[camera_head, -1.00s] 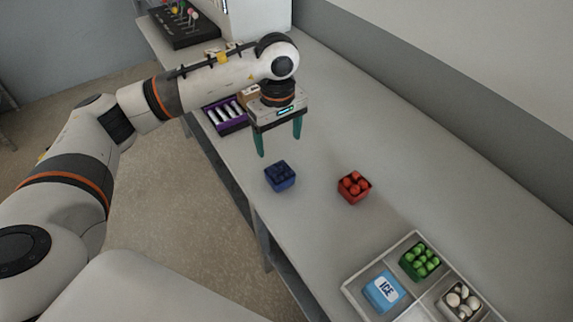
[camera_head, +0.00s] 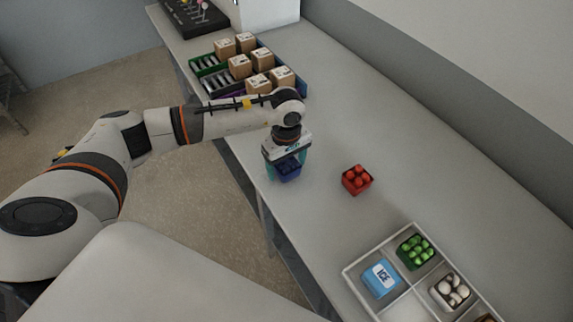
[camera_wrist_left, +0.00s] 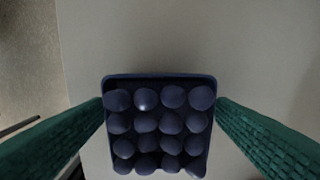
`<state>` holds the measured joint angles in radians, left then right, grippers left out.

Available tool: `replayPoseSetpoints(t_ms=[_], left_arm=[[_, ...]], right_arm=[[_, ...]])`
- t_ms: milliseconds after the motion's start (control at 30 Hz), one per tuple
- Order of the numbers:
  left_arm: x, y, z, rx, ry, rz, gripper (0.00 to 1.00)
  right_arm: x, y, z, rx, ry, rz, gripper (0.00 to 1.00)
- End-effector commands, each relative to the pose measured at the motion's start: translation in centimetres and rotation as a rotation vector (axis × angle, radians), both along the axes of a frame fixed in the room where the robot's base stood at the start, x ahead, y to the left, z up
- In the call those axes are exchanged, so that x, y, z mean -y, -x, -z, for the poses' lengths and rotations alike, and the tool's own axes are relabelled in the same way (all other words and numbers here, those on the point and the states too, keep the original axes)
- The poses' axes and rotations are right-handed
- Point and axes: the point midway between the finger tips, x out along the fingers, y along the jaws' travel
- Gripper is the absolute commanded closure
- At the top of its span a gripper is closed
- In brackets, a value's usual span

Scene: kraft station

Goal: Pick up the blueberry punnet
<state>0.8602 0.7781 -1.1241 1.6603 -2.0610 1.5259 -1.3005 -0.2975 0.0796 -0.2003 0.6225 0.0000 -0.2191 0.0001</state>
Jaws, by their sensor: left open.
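The blueberry punnet (camera_head: 289,172) is a small dark blue box of round berries on the grey table, near its left edge. In the left wrist view the punnet (camera_wrist_left: 158,125) sits between the two green fingers. My left gripper (camera_head: 287,171) is lowered over the punnet with one finger on each side of it. It is open; in the left wrist view its fingertips (camera_wrist_left: 160,105) lie close to the punnet's sides, and I cannot tell whether they touch. The gripper body partly hides the punnet in the head view. My right gripper is not in view.
A red punnet (camera_head: 357,180) stands to the right on the table. A divided tray (camera_head: 353,275) at the front right holds a blue ICE pack (camera_head: 381,279), a green punnet (camera_head: 415,252) and a punnet of white items (camera_head: 452,291). Several cardboard boxes (camera_head: 239,66) stand in racks behind.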

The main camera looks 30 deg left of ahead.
Motion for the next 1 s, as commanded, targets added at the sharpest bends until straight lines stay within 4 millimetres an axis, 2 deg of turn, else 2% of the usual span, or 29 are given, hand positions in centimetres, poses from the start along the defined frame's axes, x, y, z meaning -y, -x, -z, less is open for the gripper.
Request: replayPoseSetpoints(t_ms=[67, 100, 300, 400, 700, 767, 1000], left_arm=[[0.0, 0.0, 0.0, 0.000, 0.000, 0.000, 0.22], [0.0, 0.0, 0.0, 0.000, 0.000, 0.000, 0.25], [0.0, 0.0, 0.0, 0.000, 0.000, 0.000, 0.58], [0.0, 0.0, 0.0, 0.000, 0.000, 0.000, 0.71], [0.0, -0.1, -0.7, 0.003, 0.001, -0.001, 0.71], [-0.1, -0.1, -1.5, 0.004, 0.000, -0.001, 0.71], [0.0, -0.2, -6.2, 0.006, 0.000, -0.001, 0.71]], right_arm=[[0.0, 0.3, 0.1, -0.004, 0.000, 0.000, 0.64], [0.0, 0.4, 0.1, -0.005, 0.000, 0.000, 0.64], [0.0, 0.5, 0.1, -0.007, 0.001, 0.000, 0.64], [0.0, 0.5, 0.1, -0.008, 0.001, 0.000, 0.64], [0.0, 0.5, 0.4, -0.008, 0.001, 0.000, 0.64], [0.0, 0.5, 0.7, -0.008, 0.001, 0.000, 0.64], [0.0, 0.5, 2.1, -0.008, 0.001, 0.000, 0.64]])
